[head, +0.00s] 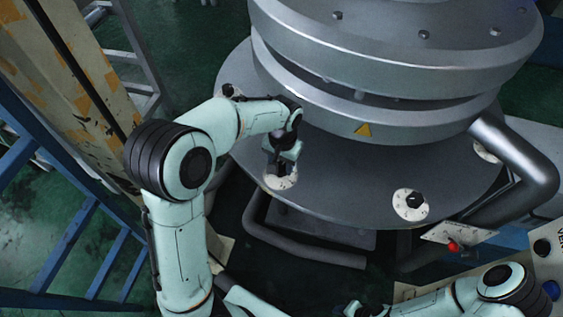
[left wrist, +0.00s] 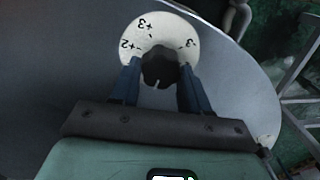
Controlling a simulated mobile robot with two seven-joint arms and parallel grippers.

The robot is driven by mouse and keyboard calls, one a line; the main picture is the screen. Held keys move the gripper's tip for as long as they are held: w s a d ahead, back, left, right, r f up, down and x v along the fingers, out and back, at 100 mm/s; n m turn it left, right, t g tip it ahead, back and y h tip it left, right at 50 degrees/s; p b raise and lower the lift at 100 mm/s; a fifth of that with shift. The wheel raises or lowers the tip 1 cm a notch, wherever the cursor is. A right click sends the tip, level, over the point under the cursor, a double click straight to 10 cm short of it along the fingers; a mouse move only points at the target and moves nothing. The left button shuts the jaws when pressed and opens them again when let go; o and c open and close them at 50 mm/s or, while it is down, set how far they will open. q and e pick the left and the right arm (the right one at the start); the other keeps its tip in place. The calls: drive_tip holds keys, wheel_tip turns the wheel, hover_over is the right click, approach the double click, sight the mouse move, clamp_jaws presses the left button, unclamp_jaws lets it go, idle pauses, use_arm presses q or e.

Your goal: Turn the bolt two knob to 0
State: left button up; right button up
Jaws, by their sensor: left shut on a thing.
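A black knob (left wrist: 158,68) sits on a round white dial (left wrist: 140,32) in the left wrist view. The marks +2, +3 and -3 show on the dial; its lower part is hidden by the gripper. A pale notch on the knob faces the gripper's palm. My left gripper (left wrist: 157,82) is shut on this knob, one blue finger on each side. In the head view, the left gripper (head: 283,163) is over the dial (head: 281,182) at the flange's front left. My right gripper (head: 362,309) is partly visible at the bottom edge; its fingers are unclear.
The dials stand on a grey round flange (head: 350,180) below a large metal cylinder (head: 400,50). Another dial with a black knob (head: 411,204) is at the front right. Thick pipes (head: 515,165) curve at the right. A blue ladder frame (head: 75,245) stands left.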

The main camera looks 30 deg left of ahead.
sight(283, 166)
use_arm(q)
drive_tip(key=o, duration=1.1)
drive_tip(key=shift+c, duration=0.2)
wheel_tip(283, 166, up, 13)
drive_tip(key=p, duration=0.1)
drive_tip(key=shift+d+r, duration=0.2)
use_arm(e)
drive_tip(key=shift+w+r, duration=0.85)
drive_tip(key=shift+r, duration=0.1)
